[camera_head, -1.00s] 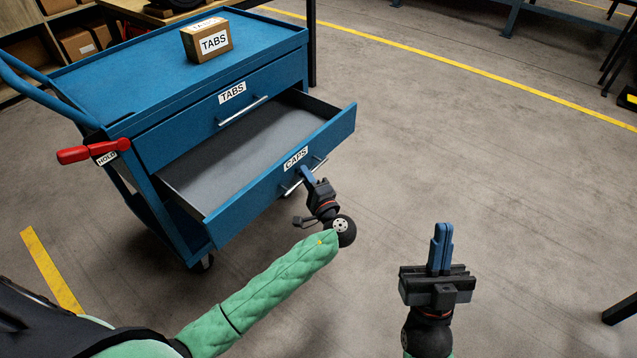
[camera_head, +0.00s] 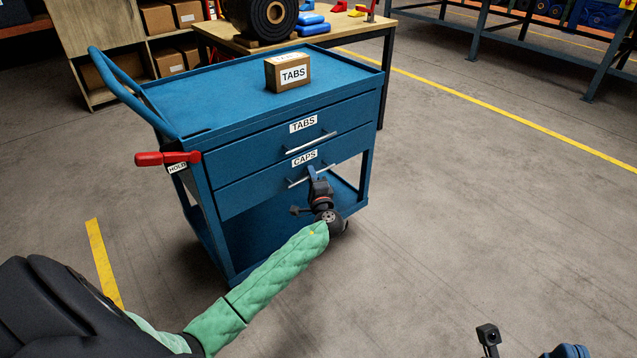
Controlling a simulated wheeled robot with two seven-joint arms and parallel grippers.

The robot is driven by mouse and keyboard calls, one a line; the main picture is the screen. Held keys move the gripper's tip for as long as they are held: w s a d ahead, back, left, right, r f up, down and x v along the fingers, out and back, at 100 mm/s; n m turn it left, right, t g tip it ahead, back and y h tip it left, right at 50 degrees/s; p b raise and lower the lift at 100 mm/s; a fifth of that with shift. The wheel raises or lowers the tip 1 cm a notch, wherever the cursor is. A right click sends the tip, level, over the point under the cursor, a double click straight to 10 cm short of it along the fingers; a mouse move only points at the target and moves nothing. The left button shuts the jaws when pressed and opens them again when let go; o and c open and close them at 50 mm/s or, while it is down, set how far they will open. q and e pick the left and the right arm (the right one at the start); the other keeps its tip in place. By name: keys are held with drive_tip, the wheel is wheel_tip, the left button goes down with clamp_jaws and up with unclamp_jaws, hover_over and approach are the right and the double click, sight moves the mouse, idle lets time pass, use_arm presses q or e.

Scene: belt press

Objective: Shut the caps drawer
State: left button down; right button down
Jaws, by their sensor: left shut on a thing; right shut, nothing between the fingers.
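The caps drawer (camera_head: 250,189) is the lower drawer of the blue cart, with a white CAPS label on its front. Its front sits flush with the cart, below the tabs drawer (camera_head: 250,150), and its inside is hidden. My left gripper (camera_head: 312,173) is shut on the drawer's metal handle (camera_head: 298,182), and its dark body covers part of the drawer front. My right gripper (camera_head: 568,351) shows only partly at the bottom right edge, away from the cart, with its blue fingers together.
A cardboard TABS box (camera_head: 288,74) stands on the cart's top (camera_head: 210,95). A red HOLD lever (camera_head: 168,158) sticks out at the cart's left. A workbench (camera_head: 345,30) stands behind. Floor to the right is clear.

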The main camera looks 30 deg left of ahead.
use_arm(q)
drive_tip(key=c, duration=1.8)
unclamp_jaws()
drive_tip(key=shift+d, duration=0.1)
drive_tip(key=shift+o, duration=0.2)
drive_tip(key=shift+s+d, duration=0.1)
drive_tip(key=v, duration=0.7)
drive_tip(key=shift+s+d, duration=0.2)
drive_tip(key=shift+d, duration=0.05)
drive_tip(key=shift+f, duration=0.1)
